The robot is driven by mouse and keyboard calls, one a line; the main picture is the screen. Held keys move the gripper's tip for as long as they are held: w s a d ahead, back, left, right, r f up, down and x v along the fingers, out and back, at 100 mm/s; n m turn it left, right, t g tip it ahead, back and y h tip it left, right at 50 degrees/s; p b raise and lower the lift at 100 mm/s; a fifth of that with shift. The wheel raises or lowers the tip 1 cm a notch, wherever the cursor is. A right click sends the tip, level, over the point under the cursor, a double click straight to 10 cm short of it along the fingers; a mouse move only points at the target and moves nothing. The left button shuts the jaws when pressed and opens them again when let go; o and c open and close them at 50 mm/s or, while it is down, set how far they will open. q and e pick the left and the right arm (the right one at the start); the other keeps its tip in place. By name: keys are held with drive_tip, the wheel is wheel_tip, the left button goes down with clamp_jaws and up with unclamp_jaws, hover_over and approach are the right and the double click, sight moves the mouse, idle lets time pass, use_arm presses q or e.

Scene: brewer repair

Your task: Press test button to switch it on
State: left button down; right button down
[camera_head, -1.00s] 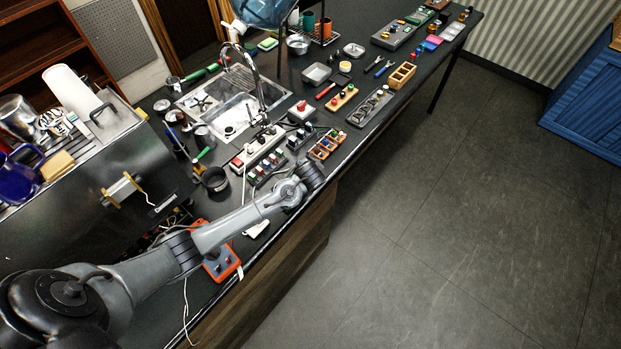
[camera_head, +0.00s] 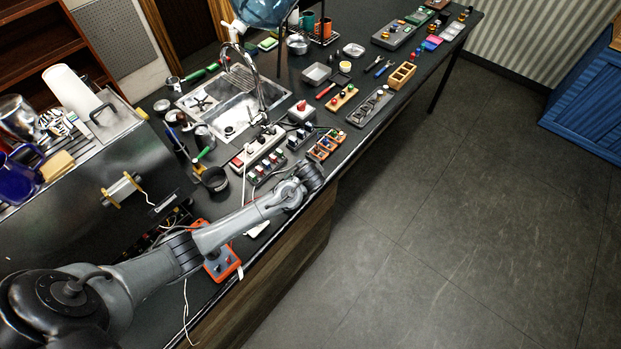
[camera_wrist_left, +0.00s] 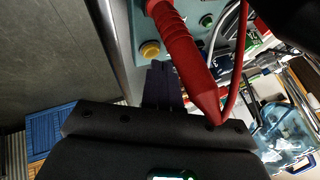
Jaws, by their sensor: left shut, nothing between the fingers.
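In the left wrist view my left gripper (camera_wrist_left: 163,85) is shut and empty, its fingers pointing at a pale blue-grey panel (camera_wrist_left: 132,22). A round yellow button (camera_wrist_left: 150,49) on the panel is just beyond and slightly left of the fingertips; I cannot tell whether they touch. A dark green button (camera_wrist_left: 206,20) sits farther right on it. A thick red probe (camera_wrist_left: 180,50) crosses in front. I cannot tell which button is the test button, nor see a lit state. In the head view my left arm reaches over the counter's front edge; its fingers are hidden. My right gripper is not in view.
An orange-cased device (camera_head: 222,264) lies under my forearm. A steel brewer (camera_head: 95,190) stands at left. Power strips (camera_head: 262,148), terminal blocks (camera_head: 326,145) and a sink (camera_head: 235,112) lie beyond the wrist. The floor (camera_head: 430,230) at right is clear.

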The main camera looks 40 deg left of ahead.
use_arm(q)
drive_tip(key=shift+f, duration=0.35)
idle(0.7)
drive_tip(key=shift+r, duration=0.1)
drive_tip(key=shift+r+p, duration=0.45)
drive_tip(key=shift+p, duration=0.15)
drive_tip(key=shift+r+p, duration=0.25)
drive_tip(key=shift+p, duration=0.05)
drive_tip(key=shift+r+p, duration=0.5)
wheel_tip(320, 180, up, 4)
drive_tip(key=p, duration=0.4)
